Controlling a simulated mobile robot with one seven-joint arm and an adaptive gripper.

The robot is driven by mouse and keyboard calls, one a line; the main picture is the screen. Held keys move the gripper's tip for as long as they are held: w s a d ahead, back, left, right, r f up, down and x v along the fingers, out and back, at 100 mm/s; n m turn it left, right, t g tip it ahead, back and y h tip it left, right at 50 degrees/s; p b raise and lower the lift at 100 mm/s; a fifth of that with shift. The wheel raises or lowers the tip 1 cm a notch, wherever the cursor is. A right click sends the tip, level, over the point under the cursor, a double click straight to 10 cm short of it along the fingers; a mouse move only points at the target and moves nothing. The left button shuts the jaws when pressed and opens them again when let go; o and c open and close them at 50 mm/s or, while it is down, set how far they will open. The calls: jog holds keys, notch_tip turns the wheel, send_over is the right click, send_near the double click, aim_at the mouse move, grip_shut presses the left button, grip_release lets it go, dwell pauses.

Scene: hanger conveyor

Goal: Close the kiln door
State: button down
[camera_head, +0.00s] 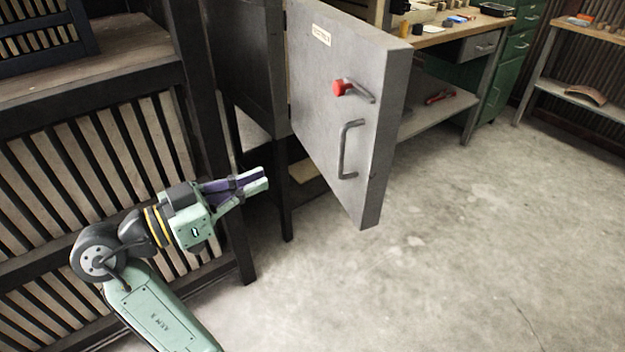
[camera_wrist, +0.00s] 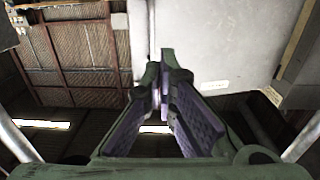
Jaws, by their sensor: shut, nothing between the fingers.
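The kiln door (camera_head: 345,85) is a thick grey panel that stands open, swung out from the dark kiln body (camera_head: 258,60). On its face are a grey vertical pull handle (camera_head: 345,150) and a red-knobbed latch lever (camera_head: 340,88). My gripper (camera_head: 264,179) is shut and empty, left of the door and below the kiln body, apart from the handle. In the wrist view, my gripper's purple-padded fingers (camera_wrist: 158,85) point at a pale grey surface, probably the door, with a small label.
A slatted wooden rack (camera_head: 60,150) stands at the left beside my arm. A workbench (camera_head: 450,35) with small items and green drawers is behind the door. The concrete floor (camera_head: 460,250) in front and to the right is clear.

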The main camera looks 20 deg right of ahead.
jog(key=p+x, duration=0.3)
jog(key=x, duration=1.1)
jog(key=shift+s+d+f+g, duration=0.2)
jog(key=shift+s+f+g, duration=0.1)
jog(key=shift+s, duration=0.1)
